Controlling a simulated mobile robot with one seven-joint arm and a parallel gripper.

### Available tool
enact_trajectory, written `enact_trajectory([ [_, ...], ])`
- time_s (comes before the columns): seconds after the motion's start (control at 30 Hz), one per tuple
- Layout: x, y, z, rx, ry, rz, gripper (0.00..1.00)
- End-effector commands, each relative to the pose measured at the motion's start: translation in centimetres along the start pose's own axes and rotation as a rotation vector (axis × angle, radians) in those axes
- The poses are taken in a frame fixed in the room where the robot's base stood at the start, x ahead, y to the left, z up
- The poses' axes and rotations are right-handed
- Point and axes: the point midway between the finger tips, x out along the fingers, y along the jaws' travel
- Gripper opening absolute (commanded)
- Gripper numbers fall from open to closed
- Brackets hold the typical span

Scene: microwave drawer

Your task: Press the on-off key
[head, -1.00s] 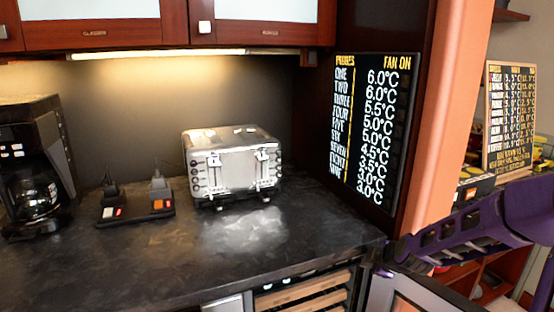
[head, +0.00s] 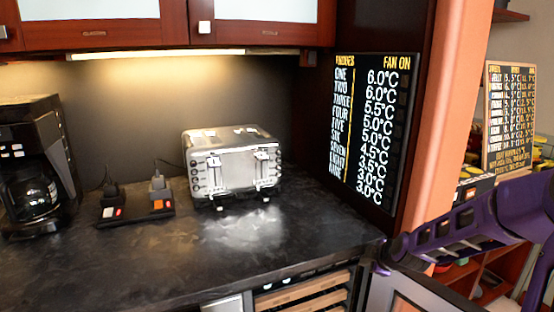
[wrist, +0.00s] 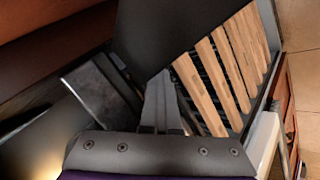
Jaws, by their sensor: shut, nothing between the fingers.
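I cannot single out one key marked on-off. The black coffee maker (head: 38,165) at the far left of the head view has small light buttons on its upper front. In the head view only my purple arm shows at the right; the gripper cannot be made out there.
The dark counter (head: 120,270) is bare in front of the toaster. A black temperature board (head: 375,130) hangs at its right end. Wooden slatted racks (head: 305,290) sit below the counter and also show in the wrist view (wrist: 215,85). Cabinets (head: 110,22) hang above.

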Motion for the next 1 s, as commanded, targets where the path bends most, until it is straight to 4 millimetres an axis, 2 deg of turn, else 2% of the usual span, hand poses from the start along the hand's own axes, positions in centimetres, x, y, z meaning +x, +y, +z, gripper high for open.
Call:
enact_trajectory([
  [1.0,0.7,1.2,-1.4,-0.011,0.01,0.015,0.0],
])
